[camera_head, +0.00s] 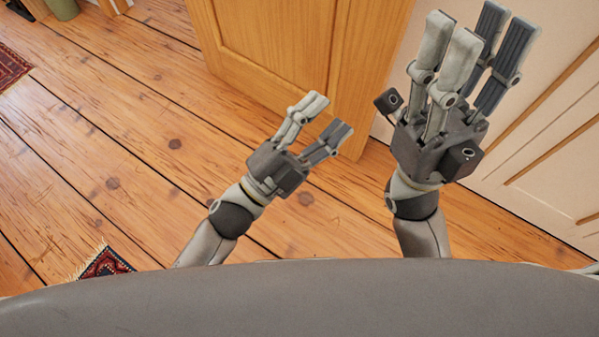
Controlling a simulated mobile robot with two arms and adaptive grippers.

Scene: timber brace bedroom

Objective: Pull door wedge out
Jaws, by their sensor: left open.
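I cannot make out a door wedge in this view; my grippers and arms cover part of the floor by the door. The wooden door (275,40) stands at the top middle, its lower edge close above the floor. My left gripper (328,116) is open and empty, in front of the door's lower right corner as I see it. My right gripper (482,38) is open and empty, raised to the right of the door and in front of the pale panelling.
Pale panelling (545,165) borders the plank floor (110,140) on the right. A patterned rug (107,264) lies at the lower left, another red rug (10,66) at the left edge. A green object (63,8) stands at the top left. The left floor is mostly clear.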

